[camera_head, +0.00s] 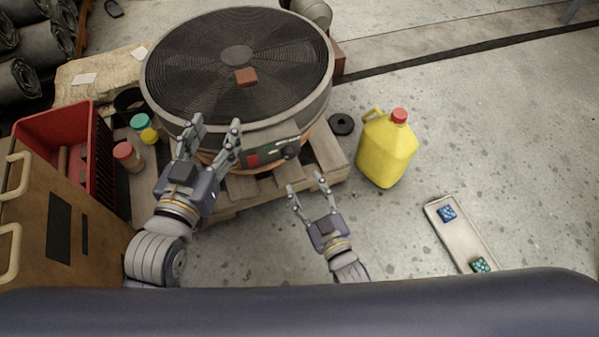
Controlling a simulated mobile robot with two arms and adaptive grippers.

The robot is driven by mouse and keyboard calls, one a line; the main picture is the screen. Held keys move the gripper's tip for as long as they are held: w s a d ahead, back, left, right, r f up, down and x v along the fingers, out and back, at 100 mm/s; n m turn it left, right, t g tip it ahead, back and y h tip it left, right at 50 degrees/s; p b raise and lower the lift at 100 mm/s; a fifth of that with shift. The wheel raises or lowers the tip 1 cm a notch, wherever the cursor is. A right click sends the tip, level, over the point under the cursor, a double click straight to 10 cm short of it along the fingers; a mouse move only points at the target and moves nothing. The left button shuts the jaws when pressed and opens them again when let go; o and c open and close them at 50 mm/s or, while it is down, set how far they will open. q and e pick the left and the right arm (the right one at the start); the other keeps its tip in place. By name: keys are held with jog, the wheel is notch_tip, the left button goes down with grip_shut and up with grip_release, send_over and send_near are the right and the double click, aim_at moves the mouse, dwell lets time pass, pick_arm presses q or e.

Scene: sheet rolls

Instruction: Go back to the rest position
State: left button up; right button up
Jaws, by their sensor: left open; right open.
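My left gripper (210,141) is open and empty, with its fingers pointing up the picture. It appears in front of the near side of a large round fan-like machine (197,60) with a dark grille; I cannot tell whether it touches. My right gripper (307,187) is also open and empty. It appears over the floor just below the near right edge of the wooden pallet (325,148), lower in the picture than the left one.
A small reddish block (245,76) lies on the grille. A yellow jug (386,152) with a red cap stands at right. A tray (462,236) holds blue and green items. A red crate (97,165) and brown cabinet (40,225) stand at left. The right floor is mostly clear.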

jog(key=shift+v, duration=1.1)
jog(key=shift+w, duration=0.1)
